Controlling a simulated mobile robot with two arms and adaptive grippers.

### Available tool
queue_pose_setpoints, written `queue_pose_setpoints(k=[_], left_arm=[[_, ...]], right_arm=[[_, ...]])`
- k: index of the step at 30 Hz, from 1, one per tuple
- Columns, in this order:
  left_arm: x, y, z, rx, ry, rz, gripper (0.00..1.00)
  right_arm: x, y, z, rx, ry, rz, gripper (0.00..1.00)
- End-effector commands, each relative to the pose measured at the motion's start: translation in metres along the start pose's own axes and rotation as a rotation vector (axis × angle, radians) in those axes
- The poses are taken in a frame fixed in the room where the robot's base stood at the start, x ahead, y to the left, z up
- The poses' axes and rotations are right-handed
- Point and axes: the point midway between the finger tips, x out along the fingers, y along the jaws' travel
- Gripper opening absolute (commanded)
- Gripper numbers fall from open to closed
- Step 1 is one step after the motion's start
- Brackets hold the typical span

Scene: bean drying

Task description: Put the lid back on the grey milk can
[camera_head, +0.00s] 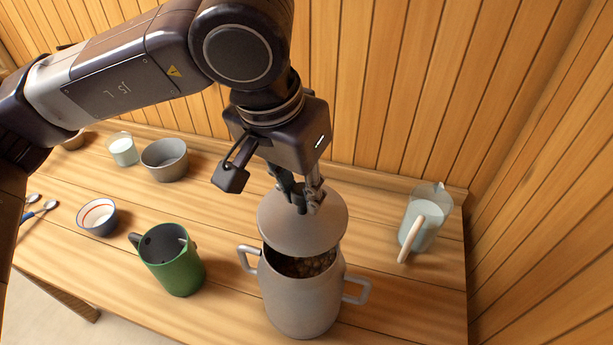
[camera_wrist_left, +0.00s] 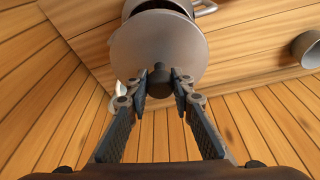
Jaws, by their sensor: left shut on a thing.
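The grey milk can (camera_head: 301,302) stands upright on the wooden table, with a handle on each side. Brown beans (camera_head: 306,266) show inside its open mouth. My left gripper (camera_head: 301,203) is shut on the dark knob of the grey round lid (camera_head: 318,232). The lid is held over the far part of the mouth, tilted, and the near part of the mouth is uncovered. Whether the lid touches the rim cannot be told. In the left wrist view the fingers (camera_wrist_left: 160,88) close on the knob, and the lid (camera_wrist_left: 150,45) hides most of the can. My right gripper is not in view.
A green jug (camera_head: 172,265) stands left of the can, and a glass pitcher (camera_head: 424,218) stands to its right. A grey bowl (camera_head: 165,160), a small white bowl (camera_head: 97,217), a glass (camera_head: 122,150) and spoons (camera_head: 38,211) are farther left. Wooden walls close the back and right.

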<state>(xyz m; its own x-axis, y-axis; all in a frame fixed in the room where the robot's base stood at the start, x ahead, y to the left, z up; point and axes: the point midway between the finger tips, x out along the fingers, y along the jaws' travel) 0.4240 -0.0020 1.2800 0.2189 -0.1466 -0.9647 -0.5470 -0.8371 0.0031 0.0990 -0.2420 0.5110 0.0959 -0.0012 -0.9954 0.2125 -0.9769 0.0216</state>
Motion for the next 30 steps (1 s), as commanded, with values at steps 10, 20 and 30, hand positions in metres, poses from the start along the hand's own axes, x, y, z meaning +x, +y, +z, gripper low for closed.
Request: queue_pose_setpoints(k=[10, 20, 30], left_arm=[[0.019, 0.0, 0.006, 0.0, -0.001, 0.001, 0.0], [0.052, 0.0, 0.015, -0.002, 0.001, 0.0, 0.0], [0.062, 0.0, 0.017, 0.0, 0.0, 0.0, 0.0]], right_arm=[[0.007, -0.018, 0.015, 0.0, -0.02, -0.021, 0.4], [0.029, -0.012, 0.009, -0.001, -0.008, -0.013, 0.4], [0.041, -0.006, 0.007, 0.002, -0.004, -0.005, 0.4]])
